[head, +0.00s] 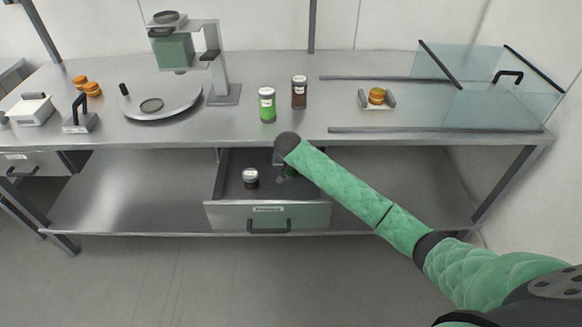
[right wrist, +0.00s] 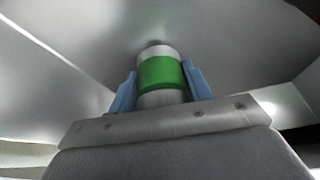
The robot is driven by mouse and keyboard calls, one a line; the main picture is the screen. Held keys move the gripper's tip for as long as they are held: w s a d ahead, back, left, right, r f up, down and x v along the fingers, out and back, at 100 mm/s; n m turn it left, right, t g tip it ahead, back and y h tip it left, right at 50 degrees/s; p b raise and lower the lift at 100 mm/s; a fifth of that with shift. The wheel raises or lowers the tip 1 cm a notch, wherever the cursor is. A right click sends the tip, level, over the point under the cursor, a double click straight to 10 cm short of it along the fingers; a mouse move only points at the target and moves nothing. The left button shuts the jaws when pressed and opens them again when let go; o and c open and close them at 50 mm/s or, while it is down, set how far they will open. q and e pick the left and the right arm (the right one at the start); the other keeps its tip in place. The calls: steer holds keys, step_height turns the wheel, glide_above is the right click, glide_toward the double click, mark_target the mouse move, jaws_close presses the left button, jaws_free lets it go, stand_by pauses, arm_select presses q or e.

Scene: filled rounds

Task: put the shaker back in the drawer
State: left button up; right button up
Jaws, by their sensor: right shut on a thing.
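My right gripper (right wrist: 160,80) is shut on a shaker (right wrist: 160,70) with a green band and a pale metallic cap, one blue finger on each side. In the head view the shaker (head: 291,172) shows only as a dark green bit, mostly hidden by my right forearm and wrist. It is over or inside the open drawer (head: 268,216) under the counter; I cannot tell whether it touches the drawer floor. Another small dark shaker with a white top (head: 250,178) stands in the drawer's left part. My left gripper is not in view.
On the counter (head: 220,125) stand a green bottle (head: 267,104) and a brown bottle (head: 299,92), above and behind the drawer. The counter's front edge lies close to my arm.

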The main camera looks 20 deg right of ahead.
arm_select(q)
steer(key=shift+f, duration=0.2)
arm_select(e)
steer(key=shift+w+f, duration=0.1)
steer(key=shift+f, duration=0.1)
steer(key=o, duration=1)
steer(key=shift+o, duration=0.2)
steer(key=shift+r, duration=0.55)
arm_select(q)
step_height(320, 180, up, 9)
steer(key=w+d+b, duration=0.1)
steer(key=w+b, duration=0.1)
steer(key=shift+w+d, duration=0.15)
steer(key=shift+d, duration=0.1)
arm_select(e)
steer(key=v, duration=1.1)
steer(key=shift+s, duration=0.25)
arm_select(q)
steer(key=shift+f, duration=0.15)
